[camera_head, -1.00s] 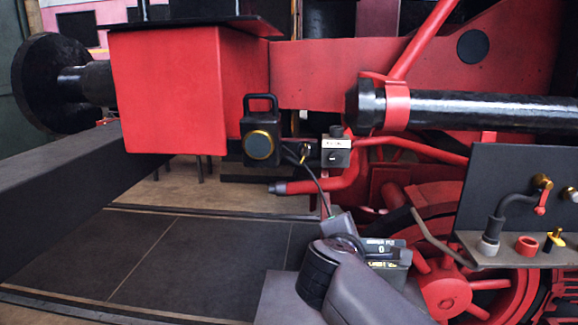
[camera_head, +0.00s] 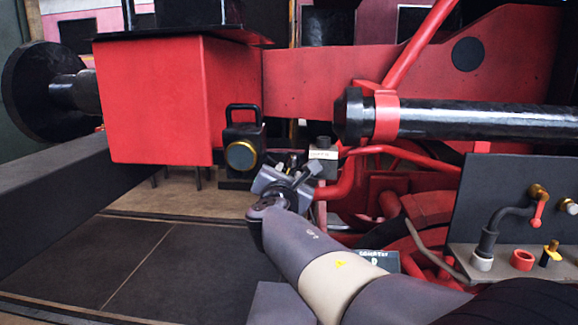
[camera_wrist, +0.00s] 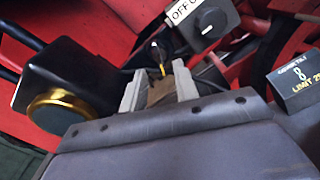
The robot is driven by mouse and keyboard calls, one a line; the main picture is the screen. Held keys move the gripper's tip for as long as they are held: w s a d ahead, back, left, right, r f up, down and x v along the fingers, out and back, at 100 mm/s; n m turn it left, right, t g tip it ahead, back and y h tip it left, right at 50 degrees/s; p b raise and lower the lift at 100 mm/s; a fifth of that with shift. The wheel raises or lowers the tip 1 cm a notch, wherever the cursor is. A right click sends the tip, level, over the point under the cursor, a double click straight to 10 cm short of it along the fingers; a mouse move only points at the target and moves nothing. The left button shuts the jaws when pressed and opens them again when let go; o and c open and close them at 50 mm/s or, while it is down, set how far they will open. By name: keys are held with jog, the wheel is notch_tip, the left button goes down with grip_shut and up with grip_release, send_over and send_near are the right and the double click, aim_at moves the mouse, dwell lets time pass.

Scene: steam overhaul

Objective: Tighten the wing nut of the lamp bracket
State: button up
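The black lamp (camera_head: 243,150) with its brass-rimmed lens hangs beside the red beam; it also shows at the left of the wrist view (camera_wrist: 75,85). What looks like the wing nut (camera_wrist: 158,52) is a small dark piece with a yellow strip, just beyond my fingertips in the wrist view. My gripper (camera_wrist: 158,82) has its two grey fingers apart with nothing seen held between them. In the head view my gripper (camera_head: 285,172) is just right of and below the lamp and covers the nut. I cannot tell whether the fingers touch it.
A grey switch box (camera_wrist: 210,20) with a black knob and an OFF label sits right of the nut. Red pipes (camera_head: 375,150) run close behind. A valve panel (camera_head: 510,205) stands at the right.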

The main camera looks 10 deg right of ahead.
aim_at(290, 168)
jog(key=shift+p+x, duration=0.35)
jog(key=shift+x, duration=1.3)
jog(key=shift+c, duration=0.2)
grip_shut()
